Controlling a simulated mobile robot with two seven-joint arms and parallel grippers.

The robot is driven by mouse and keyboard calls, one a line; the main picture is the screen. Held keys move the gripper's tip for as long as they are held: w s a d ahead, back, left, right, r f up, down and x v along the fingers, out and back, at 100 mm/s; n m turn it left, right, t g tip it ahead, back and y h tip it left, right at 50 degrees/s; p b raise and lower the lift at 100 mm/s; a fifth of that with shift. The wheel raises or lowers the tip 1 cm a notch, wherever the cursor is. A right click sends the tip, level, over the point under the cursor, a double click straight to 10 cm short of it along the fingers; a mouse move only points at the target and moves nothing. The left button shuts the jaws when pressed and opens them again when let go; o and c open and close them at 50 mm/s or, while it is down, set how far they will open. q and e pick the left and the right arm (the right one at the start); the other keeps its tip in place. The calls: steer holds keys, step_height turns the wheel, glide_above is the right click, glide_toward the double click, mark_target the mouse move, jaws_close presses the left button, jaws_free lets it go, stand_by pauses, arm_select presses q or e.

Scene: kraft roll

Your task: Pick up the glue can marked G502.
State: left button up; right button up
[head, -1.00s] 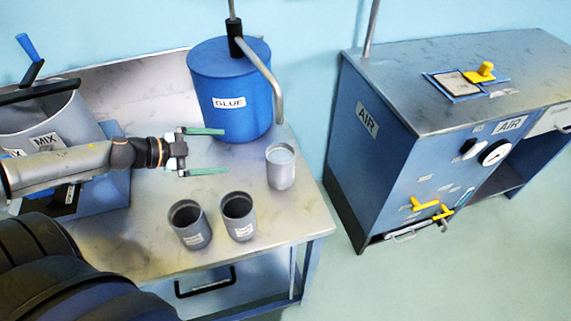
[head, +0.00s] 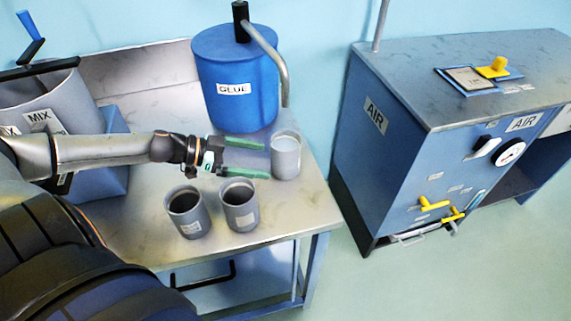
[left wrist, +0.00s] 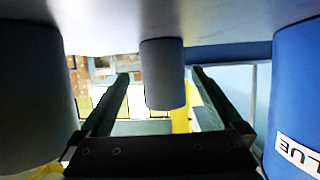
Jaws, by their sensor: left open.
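Three grey cans stand on the metal table (head: 140,245). The right can (head: 286,158) looks lighter, with a pale top; no readable mark shows on it. The left can (head: 187,213) and the middle can (head: 239,207) are dark inside, with small labels too blurred to read, so I cannot tell which is G502. My left gripper (head: 266,160) is open and empty, its green fingers pointing at the right can, tips close to its side. In the left wrist view a grey can (left wrist: 163,78) shows between the fingers, beyond them. My right gripper is not in view.
A blue drum marked GLUE (head: 235,100), with a bent pipe, stands just behind the left gripper. A grey MIX vessel (head: 50,105) is at the left. A blue AIR cabinet (head: 385,150) stands apart at the right. The table's front right corner is clear.

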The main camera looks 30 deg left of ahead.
mark_target(279, 159)
arm_select(q)
steer(key=shift+b+x, duration=0.6)
steer(key=shift+x, duration=0.6)
steer(key=shift+w+d, duration=0.4)
steer(key=shift+w, duration=0.25)
steer(key=shift+x, duration=1.15)
jaws_close()
steer(key=shift+r, duration=0.2)
